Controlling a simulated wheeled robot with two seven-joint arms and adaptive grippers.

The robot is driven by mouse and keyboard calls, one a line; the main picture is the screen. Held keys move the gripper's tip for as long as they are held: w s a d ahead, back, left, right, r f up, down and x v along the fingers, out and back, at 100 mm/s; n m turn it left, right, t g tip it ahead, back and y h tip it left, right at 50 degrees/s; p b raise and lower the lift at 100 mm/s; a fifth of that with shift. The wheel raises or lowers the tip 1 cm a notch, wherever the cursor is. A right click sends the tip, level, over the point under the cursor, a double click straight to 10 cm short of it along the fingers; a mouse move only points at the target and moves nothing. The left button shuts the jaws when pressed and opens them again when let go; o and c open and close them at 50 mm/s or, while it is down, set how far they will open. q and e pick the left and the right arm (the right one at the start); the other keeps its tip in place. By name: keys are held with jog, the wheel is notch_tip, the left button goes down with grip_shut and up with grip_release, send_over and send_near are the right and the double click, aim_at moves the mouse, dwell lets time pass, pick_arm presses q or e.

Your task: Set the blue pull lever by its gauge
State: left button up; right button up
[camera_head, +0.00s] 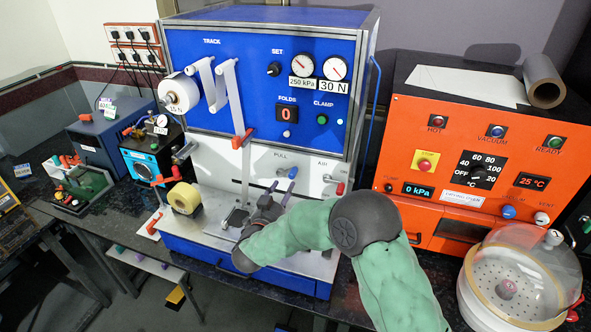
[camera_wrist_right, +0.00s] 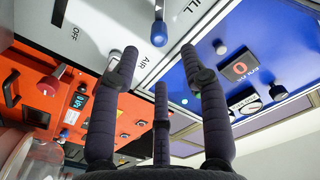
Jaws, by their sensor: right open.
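The blue pull lever (camera_head: 293,172) has a blue knob and sits on the white panel under the word PULL. In the right wrist view its blue knob (camera_wrist_right: 159,37) hangs on a short silver stem, ahead of my fingertips. My right gripper (camera_head: 281,190) is open, fingers up, just in front of the lever. In the wrist view its fingers (camera_wrist_right: 158,55) are spread on either side of the knob's line, apart from it. Two round gauges show on the blue panel: one marked 250 kPa (camera_head: 300,62), one marked 30 N (camera_head: 335,68). My left gripper is not in view.
A red-tipped AIR lever (camera_head: 340,188) is right of the pull lever. An orange oven (camera_head: 440,130) and lidded pot (camera_head: 520,280) stand at right.

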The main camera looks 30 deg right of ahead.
aim_at(291, 177)
jog(key=b+x, duration=0.1)
jog(key=x, duration=0.8)
jog(key=shift+w+d, duration=0.15)
jog(key=shift+w, duration=0.05)
jog(key=shift+c, duration=0.3)
grip_shut()
